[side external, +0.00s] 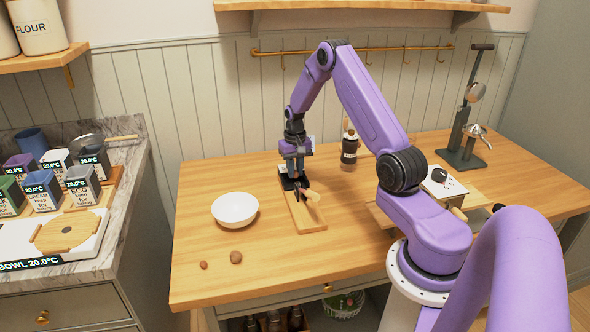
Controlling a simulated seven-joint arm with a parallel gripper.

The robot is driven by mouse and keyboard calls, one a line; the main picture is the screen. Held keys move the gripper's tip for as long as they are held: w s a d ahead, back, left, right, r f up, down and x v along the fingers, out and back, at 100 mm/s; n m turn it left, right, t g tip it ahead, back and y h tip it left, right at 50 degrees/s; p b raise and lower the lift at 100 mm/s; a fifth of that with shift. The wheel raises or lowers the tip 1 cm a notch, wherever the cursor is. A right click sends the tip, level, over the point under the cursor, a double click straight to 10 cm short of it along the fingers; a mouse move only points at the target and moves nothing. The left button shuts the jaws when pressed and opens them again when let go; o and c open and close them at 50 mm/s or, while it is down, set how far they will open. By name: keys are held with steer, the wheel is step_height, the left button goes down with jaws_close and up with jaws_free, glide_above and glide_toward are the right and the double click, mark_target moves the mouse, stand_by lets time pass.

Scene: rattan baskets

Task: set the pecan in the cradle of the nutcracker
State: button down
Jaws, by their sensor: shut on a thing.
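The nutcracker stands on the table, with a pale wooden base (309,222), a dark metal part at its back and a wooden handle (312,194) tilted over the base. My gripper (298,178) points down right at the dark metal part, above or in the cradle area. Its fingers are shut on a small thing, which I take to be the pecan. The fingers and dark metal hide it, so I cannot tell whether it touches the cradle.
A white bowl (235,210) stands left of the nutcracker. A small reddish nut (203,265) and a larger brown nut (236,257) lie near the front left. A dark bottle (349,152) stands behind to the right. The table's front middle is clear.

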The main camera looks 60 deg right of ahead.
steer(key=shift+f, duration=1.3)
steer(key=c, duration=0.9)
jaws_free()
step_height(320, 180, up, 17)
steer(key=shift+r, duration=0.2)
